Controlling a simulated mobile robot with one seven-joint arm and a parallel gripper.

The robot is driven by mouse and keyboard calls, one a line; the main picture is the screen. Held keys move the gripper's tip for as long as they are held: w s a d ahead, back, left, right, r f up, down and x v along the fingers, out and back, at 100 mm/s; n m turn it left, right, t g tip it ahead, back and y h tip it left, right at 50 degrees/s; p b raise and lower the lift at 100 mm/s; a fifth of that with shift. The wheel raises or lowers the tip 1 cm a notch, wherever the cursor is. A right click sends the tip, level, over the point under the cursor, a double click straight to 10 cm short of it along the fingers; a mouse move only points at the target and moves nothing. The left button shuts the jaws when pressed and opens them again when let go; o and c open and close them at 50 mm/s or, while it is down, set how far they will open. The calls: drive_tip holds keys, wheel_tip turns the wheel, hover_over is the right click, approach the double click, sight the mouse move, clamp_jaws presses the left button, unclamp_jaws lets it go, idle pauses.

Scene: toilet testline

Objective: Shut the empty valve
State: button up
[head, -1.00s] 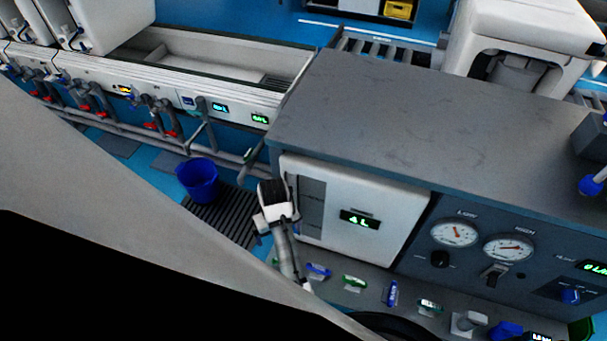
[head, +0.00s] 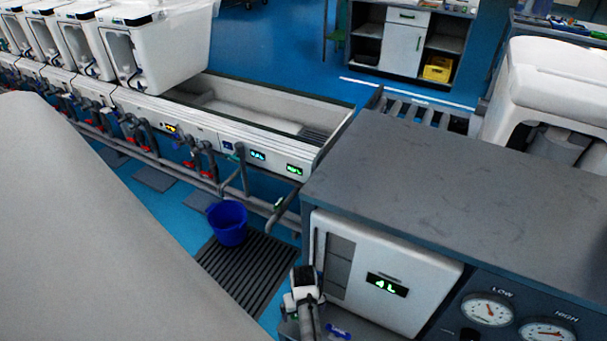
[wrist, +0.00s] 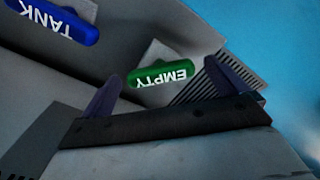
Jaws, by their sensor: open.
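The empty valve has a green handle marked EMPTY (wrist: 163,75), seen in the wrist view. Its lettering appears upside down, and the handle lies roughly crosswise in the picture. My gripper (wrist: 158,82) is open, with one dark finger on each side of the green handle. The handle shows between the fingertips; I cannot tell whether either finger touches it. A blue handle marked TANK (wrist: 58,20) is at the upper left, outside the fingers. In the head view my wrist is in front of the white 4 L panel (head: 385,285), and the empty valve cannot be made out there.
The grey bench (head: 450,190) carries the panel and the pressure gauges (head: 488,311) on its front. A blue bucket (head: 228,223) stands by a dark floor grate (head: 250,270) left of my wrist. A long white trough (head: 240,110) runs along the back left.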

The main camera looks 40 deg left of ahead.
drive_tip(key=shift+f, duration=0.1)
drive_tip(key=c, duration=1)
drive_tip(key=m+p, duration=0.2)
drive_tip(key=m, duration=0.2)
drive_tip(key=shift+m+p, duration=0.8)
drive_tip(key=shift+m, duration=1.6)
drive_tip(key=o, duration=1)
